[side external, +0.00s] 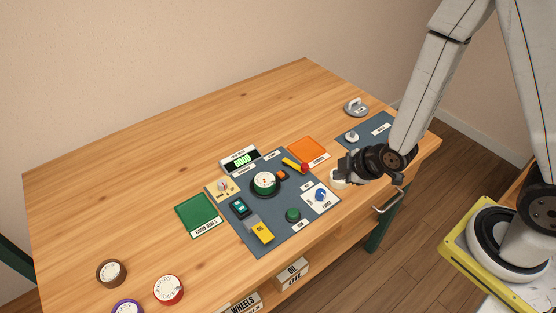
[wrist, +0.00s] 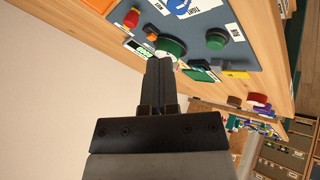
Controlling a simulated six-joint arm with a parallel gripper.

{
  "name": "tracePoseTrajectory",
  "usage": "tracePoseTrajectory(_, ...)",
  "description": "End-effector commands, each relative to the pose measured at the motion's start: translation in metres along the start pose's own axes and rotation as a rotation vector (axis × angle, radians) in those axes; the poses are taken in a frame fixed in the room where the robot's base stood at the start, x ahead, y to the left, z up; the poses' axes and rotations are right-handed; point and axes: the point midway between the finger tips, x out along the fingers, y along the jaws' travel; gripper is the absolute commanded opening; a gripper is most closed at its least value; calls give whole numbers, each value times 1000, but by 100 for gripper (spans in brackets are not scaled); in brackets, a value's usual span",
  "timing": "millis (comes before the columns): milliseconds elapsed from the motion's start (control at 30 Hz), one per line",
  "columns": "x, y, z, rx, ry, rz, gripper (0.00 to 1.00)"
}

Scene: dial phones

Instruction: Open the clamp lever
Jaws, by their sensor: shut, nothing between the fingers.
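On the blue-grey panel (side external: 275,227), a yellow lever (side external: 290,162) with a red ball end (side external: 304,168) lies near the orange pad. A blue knob (side external: 320,195) sits on a white labelled plate; its print reads TIGHT in the wrist view (wrist: 182,6). The pictures do not settle which is the clamp lever. My gripper (side external: 345,168) is shut and empty, above the panel's right side, apart from both controls. In the wrist view its fingers (wrist: 160,72) are together, and the red ball (wrist: 131,18) shows beyond them.
A display (side external: 240,160), orange pad (side external: 308,151) and green pad (side external: 198,215) surround the panel. A green button (side external: 293,214) and yellow switch (side external: 261,231) are on it. Loose dials (side external: 168,289) lie front left. A grey-handled weight (side external: 356,106) stands back right. The table's left is clear.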

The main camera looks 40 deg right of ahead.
Motion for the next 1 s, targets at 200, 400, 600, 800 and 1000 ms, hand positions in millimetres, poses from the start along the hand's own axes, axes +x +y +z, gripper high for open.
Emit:
tracePoseTrajectory(200,0,-4,-6,-38,25,-15,0)
tracePoseTrajectory(400,2,-4,-6,-38,24,-15,0)
tracePoseTrajectory(600,10,-4,-6,-38,23,-16,0)
tracePoseTrajectory(800,24,-5,-6,-38,24,-16,0)
tracePoseTrajectory(1000,42,-5,-6,-38,24,-16,0)
